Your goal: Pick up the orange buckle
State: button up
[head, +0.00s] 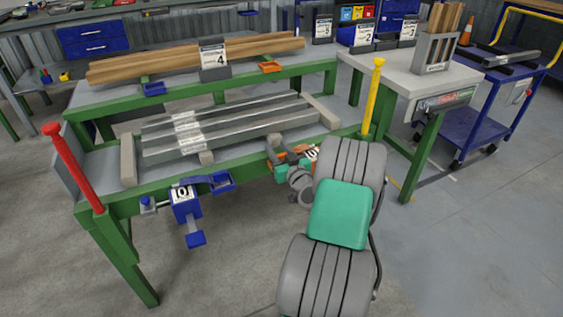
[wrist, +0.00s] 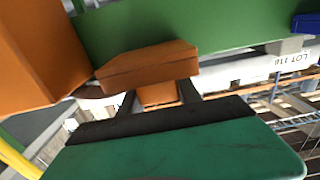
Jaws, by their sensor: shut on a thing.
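The orange buckle (head: 276,156) is at the front green rail of the runout table (head: 245,172), right of centre in the head view. My arm and gripper partly hide it there. In the wrist view, the orange buckle (wrist: 148,66) shows as a flat bar, with a large orange block at the upper left. My gripper (wrist: 158,95) has its two dark fingers on either side of an orange part below the bar and is shut on it. In the head view my gripper (head: 283,168) is at the rail, touching the buckle area. The buckle's lower side is hidden.
A blue buckle (head: 186,203) with a hanging end is on the same rail at left. Metal bars (head: 225,130) lie on the table. A red post (head: 74,170) and a yellow post (head: 373,98) stand at its front corners. Floor in front is clear.

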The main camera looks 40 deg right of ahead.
grip_shut()
